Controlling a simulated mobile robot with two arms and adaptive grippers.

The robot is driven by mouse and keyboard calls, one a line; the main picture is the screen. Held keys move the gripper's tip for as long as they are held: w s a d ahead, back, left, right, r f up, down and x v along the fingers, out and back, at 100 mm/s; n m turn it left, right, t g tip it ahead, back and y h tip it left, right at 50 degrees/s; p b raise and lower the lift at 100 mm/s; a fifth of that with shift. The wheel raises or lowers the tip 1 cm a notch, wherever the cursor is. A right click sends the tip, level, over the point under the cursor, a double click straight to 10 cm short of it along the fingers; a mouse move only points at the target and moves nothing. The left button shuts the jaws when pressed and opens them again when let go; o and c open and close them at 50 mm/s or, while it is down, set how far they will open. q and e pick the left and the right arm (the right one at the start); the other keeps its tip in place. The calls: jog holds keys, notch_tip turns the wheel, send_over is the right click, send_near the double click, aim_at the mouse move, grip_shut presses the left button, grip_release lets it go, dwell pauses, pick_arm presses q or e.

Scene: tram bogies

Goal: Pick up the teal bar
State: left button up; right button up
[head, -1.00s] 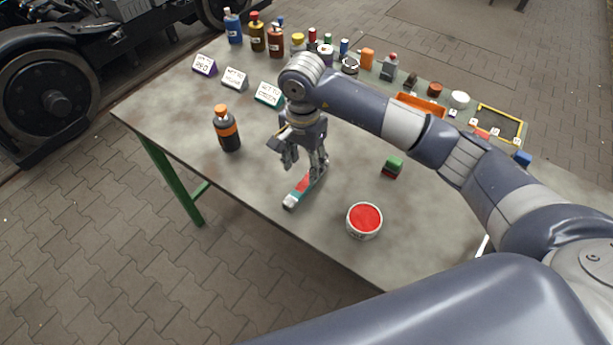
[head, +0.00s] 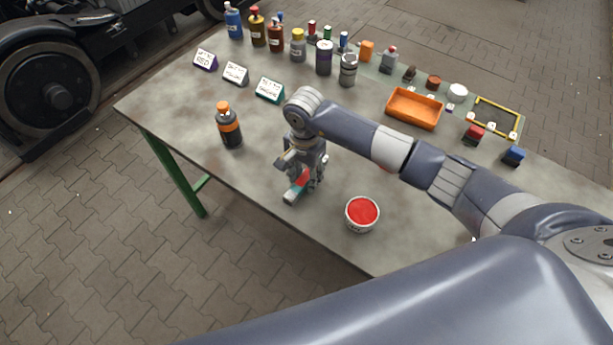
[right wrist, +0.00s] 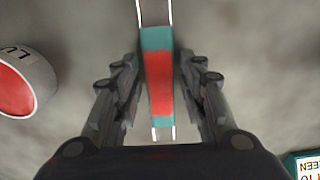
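The teal bar (head: 291,197), teal with a red middle, lies on the table near its front edge, partly hidden by my right gripper (head: 302,176). In the right wrist view the bar (right wrist: 158,84) runs lengthwise between the two fingers of my right gripper (right wrist: 160,85), with a grey section at its far end. The fingers stand on either side of the bar, with narrow gaps seeming to show. Contact is hard to tell. My left gripper is not in view.
A can of red paint (head: 362,213) stands right of the gripper, and a dark bottle with an orange cap (head: 229,126) stands left. Label signs (head: 269,89), bottles, an orange tray (head: 414,109) and a yellow frame (head: 495,116) are farther back. The table (head: 190,125) is clear around the bar.

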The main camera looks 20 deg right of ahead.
grip_shut()
jog(key=shift+r, duration=0.1)
